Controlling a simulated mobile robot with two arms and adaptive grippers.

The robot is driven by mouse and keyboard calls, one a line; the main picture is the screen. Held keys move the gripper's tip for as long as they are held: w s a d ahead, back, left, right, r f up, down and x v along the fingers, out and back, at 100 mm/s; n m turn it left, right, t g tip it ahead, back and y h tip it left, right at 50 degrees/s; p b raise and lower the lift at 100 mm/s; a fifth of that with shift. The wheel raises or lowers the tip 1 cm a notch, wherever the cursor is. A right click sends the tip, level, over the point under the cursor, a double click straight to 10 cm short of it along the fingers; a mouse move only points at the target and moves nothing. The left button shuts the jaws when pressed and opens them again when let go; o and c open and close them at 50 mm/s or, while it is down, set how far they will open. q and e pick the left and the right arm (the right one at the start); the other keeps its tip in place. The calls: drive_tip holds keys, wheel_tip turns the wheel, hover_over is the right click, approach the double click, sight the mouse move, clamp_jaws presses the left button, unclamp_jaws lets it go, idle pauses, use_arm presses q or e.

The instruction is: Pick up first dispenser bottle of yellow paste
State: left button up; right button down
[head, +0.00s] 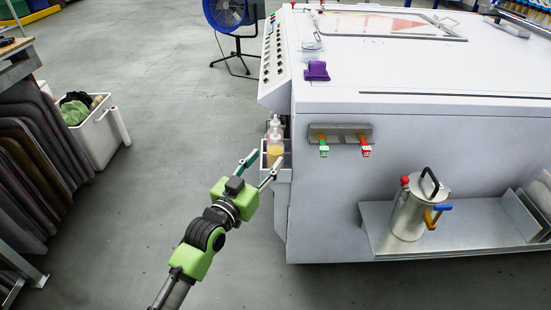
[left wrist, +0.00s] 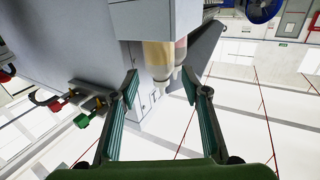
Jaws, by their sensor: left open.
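A dispenser bottle of yellow paste (head: 275,153) with a clear nozzle top stands in a small white holder on the left side of the big white machine. A second bottle top (head: 275,122) shows just behind it. In the left wrist view, which looks upside down, the yellow bottle (left wrist: 157,54) hangs nozzle down beside a pinkish bottle (left wrist: 181,52). My left gripper (head: 269,158) is open and empty, with its fingers pointing at the bottles. In the left wrist view, its fingertips (left wrist: 160,82) lie either side of the nozzles; whether they touch is unclear. My right gripper is out of view.
The white machine (head: 335,210) fills the right side, with a rack of green and red handles (head: 341,134). A metal can (head: 409,212) stands on its low shelf. A white bin (head: 97,135) and panels stand at left. The floor between is clear.

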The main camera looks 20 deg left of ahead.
sight(271, 152)
use_arm(q)
drive_tip(key=w, duration=0.1)
drive_tip(key=w+b, duration=0.1)
drive_tip(key=w, duration=0.2)
drive_tip(key=shift+w+d+f, duration=0.15)
drive_tip(key=shift+w+d, duration=0.05)
drive_tip(key=shift+d, duration=0.2)
drive_tip(key=shift+w+d, duration=0.1)
drive_tip(key=shift+w, duration=0.3)
drive_tip(key=c, duration=0.6)
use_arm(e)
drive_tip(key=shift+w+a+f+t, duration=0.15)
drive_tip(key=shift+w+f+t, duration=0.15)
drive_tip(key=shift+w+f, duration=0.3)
use_arm(q)
drive_tip(key=shift+r, duration=0.25)
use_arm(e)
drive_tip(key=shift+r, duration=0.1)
